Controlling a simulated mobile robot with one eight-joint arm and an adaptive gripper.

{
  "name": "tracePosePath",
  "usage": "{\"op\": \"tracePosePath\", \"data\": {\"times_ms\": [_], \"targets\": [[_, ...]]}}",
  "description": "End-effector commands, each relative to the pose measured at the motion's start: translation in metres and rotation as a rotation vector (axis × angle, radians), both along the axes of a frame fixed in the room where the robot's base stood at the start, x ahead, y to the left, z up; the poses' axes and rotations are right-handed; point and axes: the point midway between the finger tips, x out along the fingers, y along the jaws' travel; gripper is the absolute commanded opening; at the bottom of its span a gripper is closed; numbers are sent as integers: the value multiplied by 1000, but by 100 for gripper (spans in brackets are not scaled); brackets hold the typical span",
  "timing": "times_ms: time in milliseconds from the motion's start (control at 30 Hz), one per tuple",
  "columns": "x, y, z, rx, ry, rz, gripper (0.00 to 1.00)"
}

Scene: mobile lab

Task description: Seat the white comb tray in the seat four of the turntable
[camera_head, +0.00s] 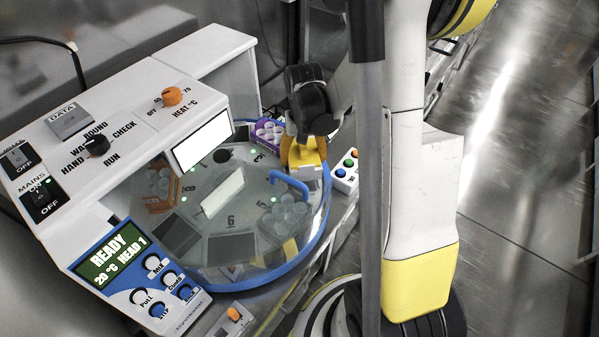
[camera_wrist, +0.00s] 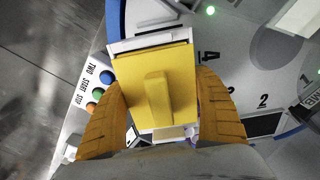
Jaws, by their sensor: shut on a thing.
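My gripper (camera_head: 305,160) points down at the right rear side of the round grey turntable (camera_head: 203,250). In the wrist view my gripper (camera_wrist: 160,85) has its orange fingers shut on the sides of a yellow-topped block with a raised ridge. White edges of the comb tray (camera_wrist: 148,41) show around and under this yellow top (camera_wrist: 178,85). The held tray is at the turntable's blue rim (camera_wrist: 114,20), beside a sideways printed mark that looks like a 4. Its underside is hidden, so I cannot tell whether it touches the seat.
A purple tray (camera_head: 267,131), an orange tray (camera_head: 158,199) and a grey tray (camera_head: 283,219) with round clear pieces stand around the turntable. A blue bent bar (camera_head: 287,180) rises near the grey tray. A white box with coloured buttons (camera_head: 346,169) sits just outside the rim.

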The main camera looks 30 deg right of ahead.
Motion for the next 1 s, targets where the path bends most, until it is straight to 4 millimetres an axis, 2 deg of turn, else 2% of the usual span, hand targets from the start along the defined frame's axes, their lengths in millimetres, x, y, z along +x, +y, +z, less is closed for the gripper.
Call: {"op": "tracePosePath", "data": {"times_ms": [100, 233, 433, 833, 867, 900, 933, 1000], "targets": [[-1, 10, -6, 0, 0, 0, 44], [-1, 11, -16, 0, 0, -1, 44], [-1, 11, -46, 0, 0, -1, 44], [-2, 11, -51, 0, 0, -1, 44], [-2, 11, -50, 0, 0, -1, 84], [-2, 11, -50, 0, 0, -1, 96], [-2, 11, -50, 0, 0, -1, 100], [-2, 11, -49, 0, 0, -1, 100]]}}
